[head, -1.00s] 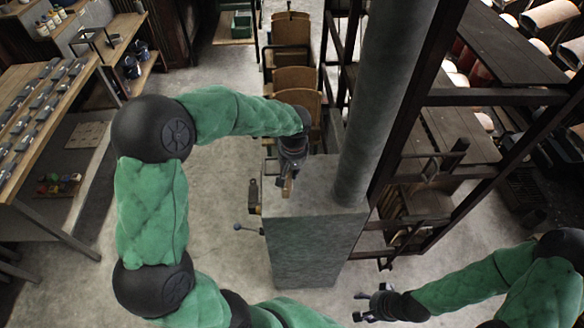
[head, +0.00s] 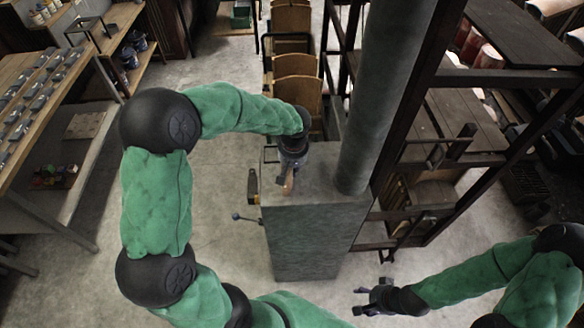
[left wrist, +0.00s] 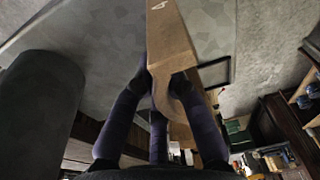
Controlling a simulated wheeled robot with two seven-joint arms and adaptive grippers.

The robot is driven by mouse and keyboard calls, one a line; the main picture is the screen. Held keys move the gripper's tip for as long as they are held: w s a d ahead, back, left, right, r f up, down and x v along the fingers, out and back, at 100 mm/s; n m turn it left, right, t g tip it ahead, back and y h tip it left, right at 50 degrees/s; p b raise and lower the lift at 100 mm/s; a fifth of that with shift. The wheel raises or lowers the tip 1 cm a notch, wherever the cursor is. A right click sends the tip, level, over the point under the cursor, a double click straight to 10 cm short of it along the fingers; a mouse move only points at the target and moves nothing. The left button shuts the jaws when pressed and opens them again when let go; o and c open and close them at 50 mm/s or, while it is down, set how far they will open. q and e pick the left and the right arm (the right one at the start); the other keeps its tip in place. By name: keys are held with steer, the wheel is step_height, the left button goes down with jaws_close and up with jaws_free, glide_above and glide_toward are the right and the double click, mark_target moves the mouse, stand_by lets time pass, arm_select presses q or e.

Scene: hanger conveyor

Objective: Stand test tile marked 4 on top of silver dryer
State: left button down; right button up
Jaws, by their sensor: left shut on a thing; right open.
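The silver dryer (head: 308,240) is a tall grey box with a thick grey pipe rising from the right of its top. My left gripper (head: 288,172) is over the dryer's top, left of the pipe, and is shut on the tan test tile (head: 289,184). In the left wrist view, the tile (left wrist: 168,45) sits between the gripper's fingers (left wrist: 168,85), and the mark 4 shows near its far end. I cannot tell whether the tile touches the dryer's top. My right gripper (head: 372,300) is open and empty, low and to the right of the dryer.
The pipe (head: 378,100) stands close to the right of my left gripper. A dark metal rack (head: 450,160) is on the right. Wooden chair-like pieces (head: 297,85) stand behind the dryer. A bench (head: 60,90) with several grey pieces is at the left. The floor between is clear.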

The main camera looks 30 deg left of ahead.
arm_select(q)
steer(key=c, duration=1.2)
jaws_free()
steer(key=r, duration=0.8)
steer(key=s+d+r, duration=0.1)
steer(key=r, duration=0.3)
